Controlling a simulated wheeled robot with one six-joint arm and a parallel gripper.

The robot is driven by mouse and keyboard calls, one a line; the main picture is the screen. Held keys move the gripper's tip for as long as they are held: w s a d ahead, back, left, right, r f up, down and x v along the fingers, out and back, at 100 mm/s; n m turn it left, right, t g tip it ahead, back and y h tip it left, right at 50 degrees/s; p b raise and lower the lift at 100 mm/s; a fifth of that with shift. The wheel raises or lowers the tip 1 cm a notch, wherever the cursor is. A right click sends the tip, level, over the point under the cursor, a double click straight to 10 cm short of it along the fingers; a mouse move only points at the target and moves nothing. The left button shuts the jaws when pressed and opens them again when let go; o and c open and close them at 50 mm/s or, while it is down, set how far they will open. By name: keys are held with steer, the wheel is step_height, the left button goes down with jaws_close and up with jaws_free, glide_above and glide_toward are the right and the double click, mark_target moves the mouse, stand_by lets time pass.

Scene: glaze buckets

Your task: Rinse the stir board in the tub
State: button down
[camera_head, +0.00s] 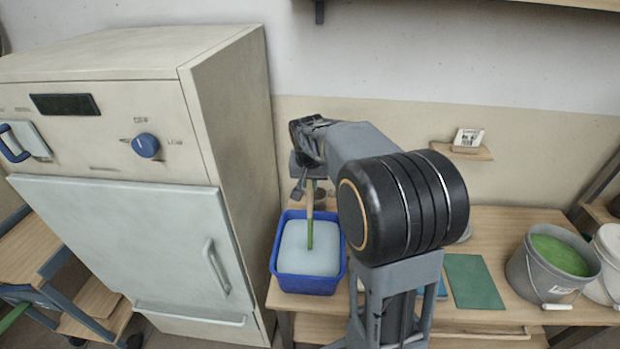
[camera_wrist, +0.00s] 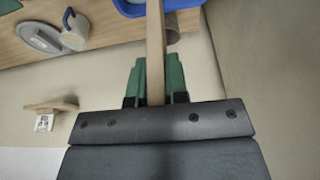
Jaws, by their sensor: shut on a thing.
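The stir board (camera_head: 310,228) is a narrow wooden strip with green on its lower part. It points down, near upright, over the blue tub (camera_head: 307,284), which holds pale water. Its lower end shows against the middle of the water; I cannot tell how deep it is, if at all. My gripper (camera_head: 311,184) is above the tub, shut on the board's upper part. In the wrist view, my gripper's green fingers (camera_wrist: 156,82) close on both sides of the bare wooden strip (camera_wrist: 155,50), which runs up toward the tub's blue rim (camera_wrist: 190,4).
A large kiln-like cabinet (camera_head: 228,110) stands close left of the tub. Right on the bench are a green mat (camera_head: 474,282), a grey bucket of green glaze (camera_head: 530,277) and a white bucket (camera_head: 608,262). A mug (camera_wrist: 75,32) and a brown cup (camera_wrist: 173,36) show in the wrist view.

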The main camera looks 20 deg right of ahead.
mark_target(310, 200)
steer(key=shift+f+b, duration=2.65)
steer(key=shift+f, duration=1.2)
